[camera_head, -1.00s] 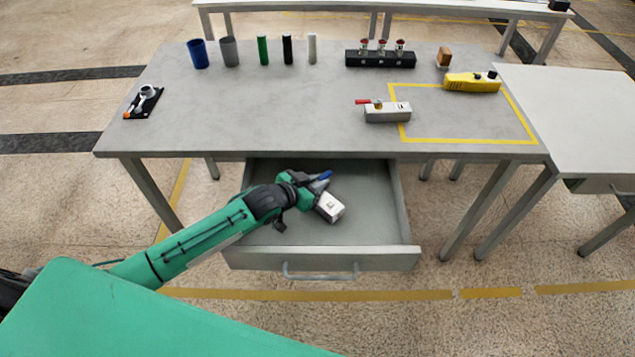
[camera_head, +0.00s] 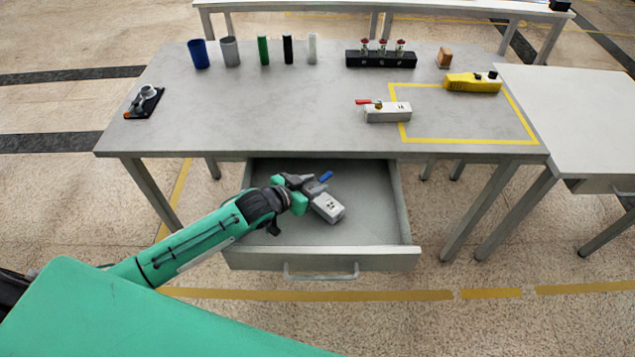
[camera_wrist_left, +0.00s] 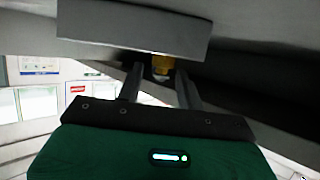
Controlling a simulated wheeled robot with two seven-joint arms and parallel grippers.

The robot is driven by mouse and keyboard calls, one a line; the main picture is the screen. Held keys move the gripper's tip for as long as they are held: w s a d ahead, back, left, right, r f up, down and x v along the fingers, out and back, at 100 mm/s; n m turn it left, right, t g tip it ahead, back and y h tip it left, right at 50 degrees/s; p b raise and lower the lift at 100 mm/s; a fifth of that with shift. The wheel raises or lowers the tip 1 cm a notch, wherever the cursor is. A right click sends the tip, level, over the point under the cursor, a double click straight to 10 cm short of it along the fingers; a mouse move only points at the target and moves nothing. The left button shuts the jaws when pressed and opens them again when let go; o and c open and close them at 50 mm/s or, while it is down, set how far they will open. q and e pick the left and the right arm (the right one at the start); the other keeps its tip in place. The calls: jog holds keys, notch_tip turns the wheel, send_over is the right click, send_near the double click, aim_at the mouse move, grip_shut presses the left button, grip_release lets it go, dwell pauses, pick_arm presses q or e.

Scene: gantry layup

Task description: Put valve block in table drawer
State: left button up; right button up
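The valve block with the blue handle (camera_head: 328,208) is a light grey block in the open table drawer (camera_head: 370,200), apparently on its floor. My left gripper (camera_head: 314,186) is over the drawer at the block's left end. In the left wrist view its two fingers (camera_wrist_left: 160,82) stand apart, with gaps either side of the block's yellow stem (camera_wrist_left: 161,64). The grey block (camera_wrist_left: 135,30) shows beyond the fingertips. A second valve block, with a red handle (camera_head: 387,112), sits on the table top. My right gripper is not in view.
The grey table (camera_head: 270,120) carries blue and grey cups, several cylinders, a black rack (camera_head: 380,59), a yellow device (camera_head: 472,82) and a black holder (camera_head: 144,102) at left. The drawer front with its handle (camera_head: 320,272) stands pulled out. The drawer's right side is clear.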

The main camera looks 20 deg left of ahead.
pick_arm(q)
jog(key=v, duration=0.4)
jog(key=shift+s, duration=0.15)
jog(key=shift+s+a+r, duration=0.3)
jog(key=shift+s, duration=0.15)
